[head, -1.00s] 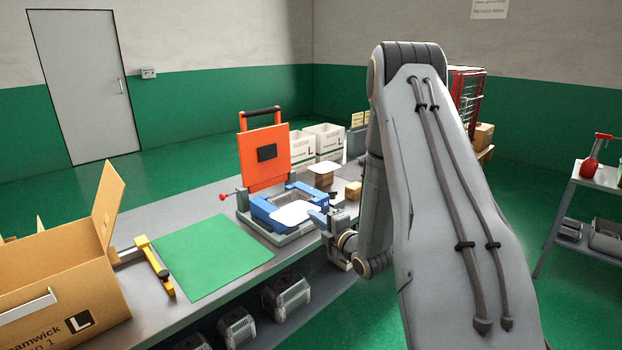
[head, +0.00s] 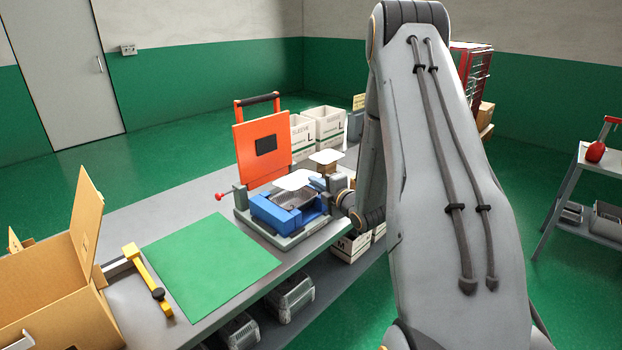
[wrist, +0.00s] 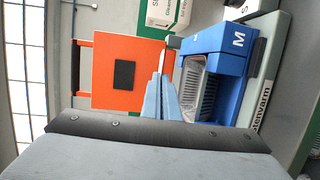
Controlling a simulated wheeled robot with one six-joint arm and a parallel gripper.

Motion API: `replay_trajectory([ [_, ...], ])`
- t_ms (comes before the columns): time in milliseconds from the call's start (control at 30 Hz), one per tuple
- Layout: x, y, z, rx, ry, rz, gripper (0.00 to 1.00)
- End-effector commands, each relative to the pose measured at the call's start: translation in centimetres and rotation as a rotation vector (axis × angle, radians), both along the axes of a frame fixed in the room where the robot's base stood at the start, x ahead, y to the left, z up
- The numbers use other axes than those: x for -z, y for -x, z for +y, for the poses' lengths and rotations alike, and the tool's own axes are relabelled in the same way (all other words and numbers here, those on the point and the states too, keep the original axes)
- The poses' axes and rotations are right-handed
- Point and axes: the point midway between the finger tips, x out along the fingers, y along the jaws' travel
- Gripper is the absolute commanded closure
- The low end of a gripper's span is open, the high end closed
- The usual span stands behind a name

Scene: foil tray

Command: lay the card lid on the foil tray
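The white card lid (head: 295,180) is held roughly level above the rear part of the foil tray (head: 287,199), apart from it as far as I can tell. The tray sits in a blue nest (head: 268,214) marked M; it also shows in the wrist view (wrist: 190,88). My gripper (wrist: 163,82) is shut on the lid, which shows there as a thin pale edge (wrist: 163,56). In the head view my gripper is at the right of the nest, partly hidden by my arm.
An orange hinged plate (head: 264,146) stands upright behind the nest. A brown stand with a white card on top (head: 326,157) is at the back right. A green mat (head: 213,264) lies clear at left, near a yellow bar (head: 147,278) and an open carton (head: 45,265).

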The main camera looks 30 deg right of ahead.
Motion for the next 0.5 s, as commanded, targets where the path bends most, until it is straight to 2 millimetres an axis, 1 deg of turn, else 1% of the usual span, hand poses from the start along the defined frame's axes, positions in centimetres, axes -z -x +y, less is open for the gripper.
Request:
replay_trajectory([
  [267,0.8,-0.4,-0.1,0.003,0.000,0.000,1.00],
  [500,2.3,-1.1,0.3,0.001,0.000,0.000,1.00],
])
